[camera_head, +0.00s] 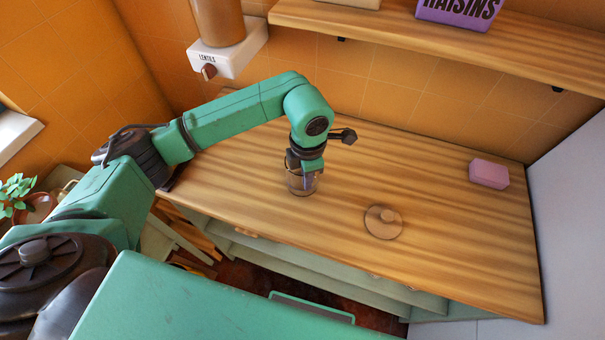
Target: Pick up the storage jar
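The storage jar (301,186) is a small clear glass jar standing upright on the wooden counter. My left gripper (304,166) points down at the jar's top, and its fingers overlap the jar's upper part. I cannot tell whether the fingers are closed on the glass, as they are small and dark here. A round lid with a knob (384,221) lies flat on the counter to the right of the jar. My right gripper is not in view.
The wooden counter (450,240) has free room around the jar and lid. A pink block (489,173) lies at its right. A lentils dispenser (222,55) hangs on the wall, and a shelf (440,40) with a purple raisins box (459,12) runs above.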

